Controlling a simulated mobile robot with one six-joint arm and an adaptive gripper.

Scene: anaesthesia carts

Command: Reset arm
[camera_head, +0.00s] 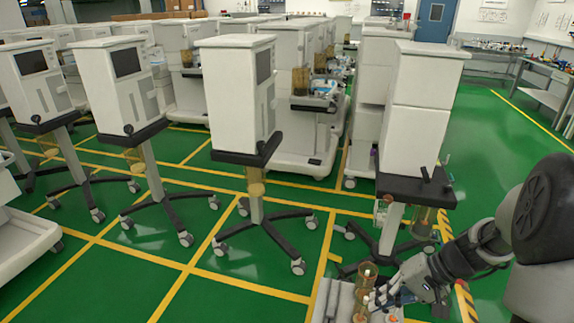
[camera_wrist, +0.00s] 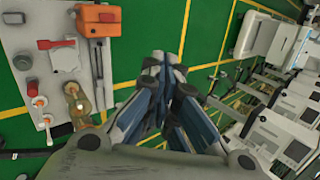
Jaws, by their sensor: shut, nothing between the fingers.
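My gripper (camera_head: 380,297) is at the lower right of the head view, at the end of my arm, which comes in from the right edge. In the wrist view my gripper (camera_wrist: 164,62) points up the picture, its two blue-grey fingers together at the tips with nothing between them. Green floor with yellow lines shows beyond the tips. A pale work surface (camera_wrist: 62,18) lies to the left of the fingers and apart from them. In the head view the gripper is close beside an amber canister (camera_head: 366,278); I cannot tell whether they touch there.
The surface holds an orange box (camera_wrist: 98,20), a red-handled part (camera_wrist: 56,43) and white-topped parts. White carts (camera_head: 235,90) on wheeled stands fill the left and middle; one cart (camera_head: 415,120) stands just behind my gripper. Open green floor (camera_head: 490,130) lies at the right, before a bench (camera_head: 545,85).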

